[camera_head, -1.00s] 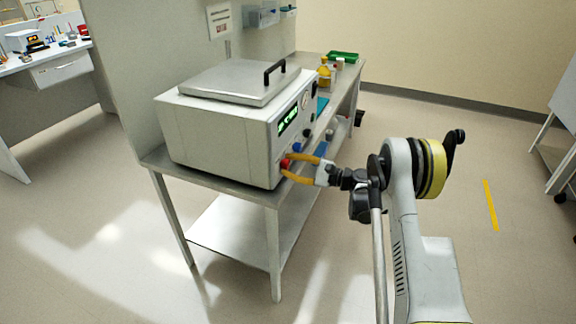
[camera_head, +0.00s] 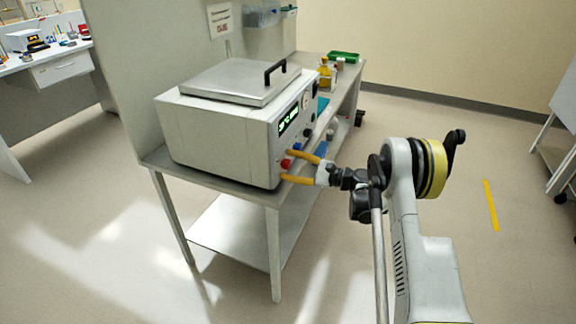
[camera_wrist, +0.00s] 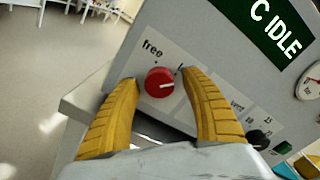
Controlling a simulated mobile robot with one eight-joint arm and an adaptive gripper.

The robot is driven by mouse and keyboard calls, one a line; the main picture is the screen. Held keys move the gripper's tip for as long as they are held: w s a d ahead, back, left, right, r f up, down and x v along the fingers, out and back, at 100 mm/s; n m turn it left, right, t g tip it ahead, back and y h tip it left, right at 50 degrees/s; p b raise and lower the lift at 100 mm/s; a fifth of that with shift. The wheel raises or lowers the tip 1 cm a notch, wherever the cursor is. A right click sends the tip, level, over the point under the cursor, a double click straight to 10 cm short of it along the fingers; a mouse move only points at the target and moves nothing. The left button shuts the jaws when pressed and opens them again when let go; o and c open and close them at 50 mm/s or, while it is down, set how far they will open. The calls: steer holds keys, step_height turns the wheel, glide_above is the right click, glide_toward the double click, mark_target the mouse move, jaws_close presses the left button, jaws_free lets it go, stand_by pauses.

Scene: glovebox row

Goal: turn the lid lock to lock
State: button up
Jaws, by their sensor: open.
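The lid lock is a red round knob (camera_wrist: 159,83) on the front panel of a grey lidded unit (camera_head: 215,137). My gripper (camera_wrist: 160,80) is open, with one yellow finger on each side of the knob and visible gaps between. In the head view the gripper (camera_head: 287,166) reaches the panel from the right, and the knob (camera_head: 285,163) shows between the fingers.
The unit stands on a grey bench (camera_head: 262,192). A green display (camera_wrist: 270,30) reads "C IDLE". A black knob (camera_wrist: 257,139) sits right of the fingers. Bottles (camera_head: 327,76) and a green tray (camera_head: 343,57) are farther back.

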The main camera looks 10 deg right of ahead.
steer(key=v, duration=1.2)
steer(key=s+a+r+n+g+h, duration=0.4)
steer(key=s+a+r+n+h, duration=0.4)
steer(key=a+r, duration=0.45)
steer(key=s+d+n+h, duration=0.1)
steer(key=s+n+h, duration=0.2)
steer(key=s, duration=1)
steer(key=s+d+r+n+h, duration=0.1)
steer(key=s+n+h, duration=0.2)
steer(key=s, duration=1.1)
steer(key=shift+d+r+n+t+h, duration=0.15)
steer(key=shift+d+n+t+h, duration=0.2)
steer(key=shift+n, duration=0.85)
